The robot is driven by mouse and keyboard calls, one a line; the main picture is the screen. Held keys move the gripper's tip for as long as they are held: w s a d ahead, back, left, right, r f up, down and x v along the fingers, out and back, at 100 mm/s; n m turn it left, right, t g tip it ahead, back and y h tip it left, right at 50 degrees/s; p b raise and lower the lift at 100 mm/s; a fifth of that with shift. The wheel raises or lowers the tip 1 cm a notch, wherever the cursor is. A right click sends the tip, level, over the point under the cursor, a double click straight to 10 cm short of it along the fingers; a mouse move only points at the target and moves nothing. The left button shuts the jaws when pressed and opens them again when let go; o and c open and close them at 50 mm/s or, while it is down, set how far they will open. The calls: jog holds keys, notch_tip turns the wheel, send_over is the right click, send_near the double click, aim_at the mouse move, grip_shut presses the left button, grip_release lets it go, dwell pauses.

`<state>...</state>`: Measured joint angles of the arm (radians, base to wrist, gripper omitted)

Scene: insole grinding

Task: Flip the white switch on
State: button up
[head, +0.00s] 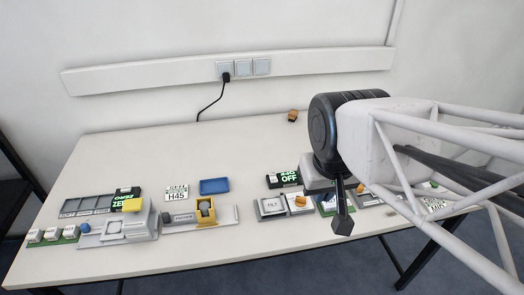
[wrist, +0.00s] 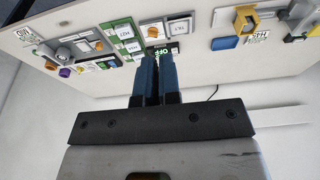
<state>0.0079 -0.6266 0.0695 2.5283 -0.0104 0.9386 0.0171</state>
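A white block with dark lettering (head: 270,207) stands on the front middle of the table. Next to it is a white block with an orange knob (head: 299,202). Both show in the wrist view, the lettered block (wrist: 181,26) and the orange knob (wrist: 152,32). I cannot tell for sure which part is the white switch. A dark sign with green, reading OFF (head: 285,180), stands behind them. My gripper (head: 342,223) points down to the right of these blocks. In the wrist view its two blue fingers (wrist: 157,58) lie close together with nothing seen between them.
More panels sit under my arm at right, including white blocks on green plates (wrist: 127,33). A yellow clamp fixture (head: 205,208), a blue tray (head: 214,186) and white blocks (head: 52,233) are at left. The back of the table is mostly clear, with a small orange object (head: 292,115).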

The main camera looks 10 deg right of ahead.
jog(key=shift+w, duration=0.6)
grip_shut()
send_over(272, 173)
jog(key=s, duration=0.3)
jog(key=s+x, duration=0.3)
jog(key=x, duration=1)
jog(key=shift+w+f+g, duration=0.25)
jog(key=shift+f+g, duration=0.05)
jog(key=shift+f, duration=0.2)
jog(key=shift+f, duration=0.1)
jog(key=shift+w+f, duration=0.4)
jog(key=shift+f, duration=1.85)
jog(key=shift+w+f, duration=0.4)
jog(key=shift+f, duration=1.9)
jog(key=shift+w+f, duration=0.4)
jog(key=shift+f, duration=1.85)
jog(key=shift+f, duration=0.1)
